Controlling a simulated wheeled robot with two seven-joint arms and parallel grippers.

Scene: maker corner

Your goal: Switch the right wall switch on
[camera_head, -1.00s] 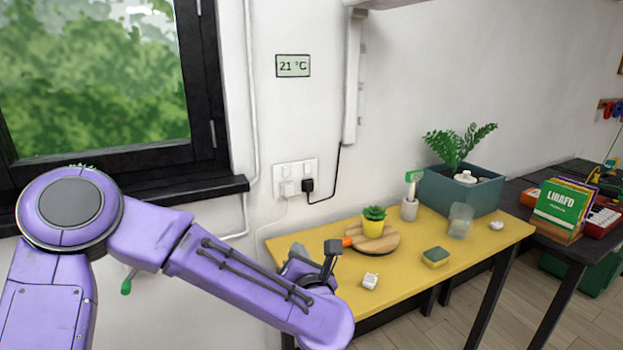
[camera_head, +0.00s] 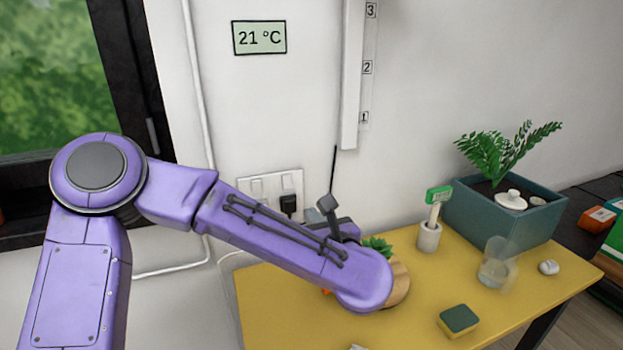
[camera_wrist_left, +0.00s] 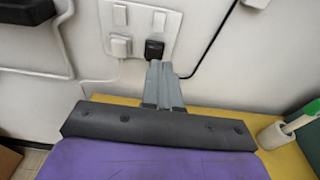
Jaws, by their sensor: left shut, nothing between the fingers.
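The white double socket plate (camera_head: 271,184) is on the wall above the table, partly covered by my left arm. The right wall switch (camera_head: 288,181) is a small rocker above the black plug (camera_head: 288,204). In the left wrist view the right switch (camera_wrist_left: 158,21) also shows above that plug, and the left switch (camera_wrist_left: 119,14) is beside it. I cannot tell which way either rocker is set. My left gripper (camera_wrist_left: 160,66) is shut and empty. Its tips appear just below the black plug; contact cannot be told. My right gripper is not in view.
A black cable (camera_wrist_left: 212,45) runs right from the plug.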

